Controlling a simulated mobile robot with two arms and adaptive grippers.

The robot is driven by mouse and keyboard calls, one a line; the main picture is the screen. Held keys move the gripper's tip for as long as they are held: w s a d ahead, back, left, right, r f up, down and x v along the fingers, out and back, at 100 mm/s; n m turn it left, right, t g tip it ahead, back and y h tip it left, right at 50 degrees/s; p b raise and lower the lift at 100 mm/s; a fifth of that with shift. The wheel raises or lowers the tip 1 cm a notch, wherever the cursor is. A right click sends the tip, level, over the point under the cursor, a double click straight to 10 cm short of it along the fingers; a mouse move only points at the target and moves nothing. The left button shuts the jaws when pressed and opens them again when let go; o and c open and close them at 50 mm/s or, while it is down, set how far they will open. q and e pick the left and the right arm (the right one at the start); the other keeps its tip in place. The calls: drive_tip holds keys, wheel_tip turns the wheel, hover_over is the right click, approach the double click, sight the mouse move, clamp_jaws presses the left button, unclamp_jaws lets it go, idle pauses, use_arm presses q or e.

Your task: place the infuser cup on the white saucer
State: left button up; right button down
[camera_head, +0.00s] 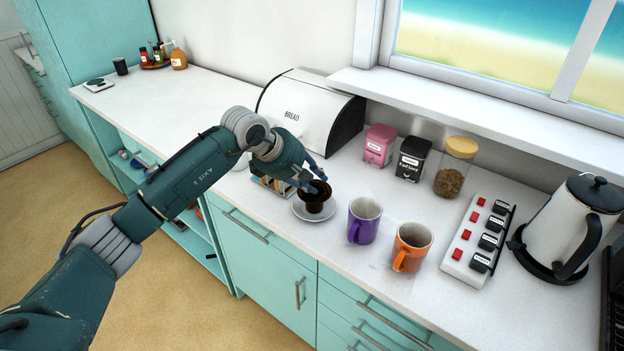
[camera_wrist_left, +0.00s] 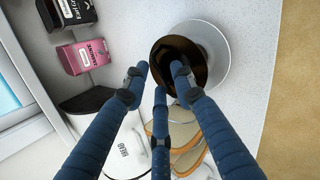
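The dark brown infuser cup (camera_head: 315,201) stands upright on the white saucer (camera_head: 299,211) near the counter's front edge, in the head view. In the left wrist view the cup (camera_wrist_left: 190,52) covers part of the saucer (camera_wrist_left: 221,65). My left gripper (camera_head: 316,181) is right at the cup's rim, coming from the upper left. Its fingers (camera_wrist_left: 160,75) are spread apart, with one tip over the cup's mouth and another just outside the rim. Whether they touch the cup is unclear. My right gripper is not in view.
A purple mug (camera_head: 363,222) and an orange mug (camera_head: 410,247) stand right of the saucer. A bread box (camera_head: 305,108) and a rack (camera_head: 270,183) are behind and left. Canisters (camera_head: 412,160), a switch panel (camera_head: 478,240) and a kettle (camera_head: 565,230) stand farther right.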

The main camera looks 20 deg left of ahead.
use_arm(q)
drive_tip(key=shift+r+p, duration=0.3)
drive_tip(key=shift+s+a+r+b, duration=0.2)
drive_tip(key=shift+a+r+b, duration=0.05)
drive_tip(key=shift+b, duration=0.15)
drive_tip(key=b+v, duration=0.2)
drive_tip(key=v, duration=0.9)
drive_tip(key=shift+b, duration=0.3)
drive_tip(key=shift+s+d, duration=0.1)
drive_tip(key=shift+s, duration=0.05)
